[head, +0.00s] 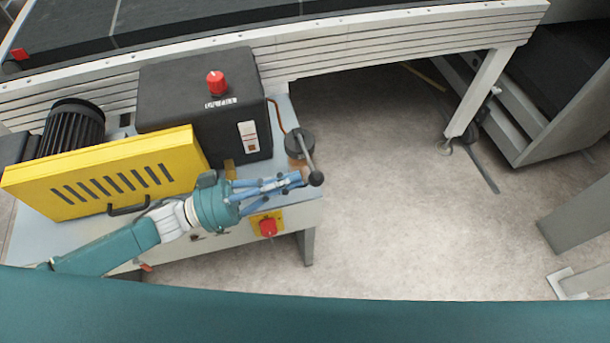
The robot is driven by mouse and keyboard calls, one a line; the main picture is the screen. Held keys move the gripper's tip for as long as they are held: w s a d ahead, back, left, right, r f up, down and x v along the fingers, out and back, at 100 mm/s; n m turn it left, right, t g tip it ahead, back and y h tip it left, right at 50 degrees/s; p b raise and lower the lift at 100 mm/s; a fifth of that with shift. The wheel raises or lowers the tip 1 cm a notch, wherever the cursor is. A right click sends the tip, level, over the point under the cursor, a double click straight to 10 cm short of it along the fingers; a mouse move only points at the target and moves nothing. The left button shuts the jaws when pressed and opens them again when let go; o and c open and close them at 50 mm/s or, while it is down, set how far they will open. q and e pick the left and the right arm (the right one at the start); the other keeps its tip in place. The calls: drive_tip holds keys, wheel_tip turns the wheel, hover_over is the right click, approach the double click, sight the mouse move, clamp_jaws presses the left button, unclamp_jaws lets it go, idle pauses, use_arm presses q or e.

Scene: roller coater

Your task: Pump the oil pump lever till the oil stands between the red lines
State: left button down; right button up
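The oil pump (298,147) is a dark round body at the right end of the machine's bench. Its grey lever (308,157) slants down to a dark ball knob (316,179). My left gripper (302,179) reaches in from the left, its blue fingers converging right beside the knob end of the lever. Whether they are closed on the lever cannot be told. A white level gauge (248,136) with small reddish marks is on the front of the black tank (190,85). The oil level and red lines are too small to read. My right gripper is not in view.
A yellow slotted cover (110,172) with a black handle and a black motor (72,126) stand left of the tank. A red knob on a yellow plate (267,226) is below my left gripper. The conveyor (200,20) runs behind. Open floor (400,200) lies right.

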use_arm(q)
drive_tip(key=r+b+v, duration=0.1)
drive_tip(key=v, duration=0.5)
drive_tip(key=shift+a+f, duration=0.15)
drive_tip(key=shift+f, duration=0.25)
idle(0.5)
